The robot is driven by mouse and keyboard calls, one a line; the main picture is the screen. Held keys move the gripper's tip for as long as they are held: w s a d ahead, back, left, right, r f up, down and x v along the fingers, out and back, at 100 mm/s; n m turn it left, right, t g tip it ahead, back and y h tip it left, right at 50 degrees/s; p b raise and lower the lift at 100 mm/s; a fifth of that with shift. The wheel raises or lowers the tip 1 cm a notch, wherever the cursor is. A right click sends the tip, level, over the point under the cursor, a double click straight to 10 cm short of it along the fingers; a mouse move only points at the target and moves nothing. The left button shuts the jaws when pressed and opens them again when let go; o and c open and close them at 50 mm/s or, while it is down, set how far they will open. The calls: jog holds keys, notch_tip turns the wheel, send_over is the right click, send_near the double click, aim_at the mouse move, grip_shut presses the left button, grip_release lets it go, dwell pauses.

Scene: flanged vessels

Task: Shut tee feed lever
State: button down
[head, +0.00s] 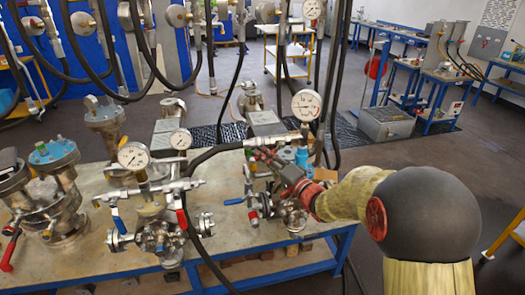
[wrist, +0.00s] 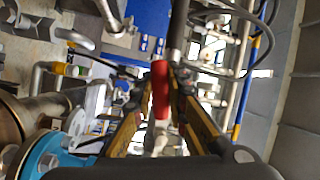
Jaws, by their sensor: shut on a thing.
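My gripper (head: 278,168) reaches in from the right over the right-hand valve assembly (head: 290,212) on the bench. In the wrist view, its two yellowish fingers (wrist: 161,80) close on a red lever handle (wrist: 160,92) that lies lengthwise between them. In the head view, the gripper hides most of this handle and its pivot. A blue lever (head: 233,202) and a small red one (head: 253,217) stick out on the left of the same assembly. I cannot tell from a label which lever is the tee feed lever.
A pressure gauge (head: 306,105) stands close behind my gripper, with black hoses hanging nearby. Another valve assembly (head: 160,235) with gauges stands to the left on the bench (head: 95,262). Flanged vessels (head: 55,190) crowd the bench's left end. Open floor (head: 400,160) lies behind my arm.

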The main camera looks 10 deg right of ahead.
jog(key=d+f+n+g+h+p, duration=0.3)
jog(key=d+n, duration=0.4)
jog(key=n, duration=0.4)
jog(key=shift+f+n+g+h+p, duration=0.35)
jog(key=shift+f+h+p, duration=0.55)
jog(key=shift+f+h, duration=0.35)
jog(key=shift+d, duration=0.1)
jog(key=c, duration=1.9)
grip_release()
jog(key=shift+o, duration=0.8)
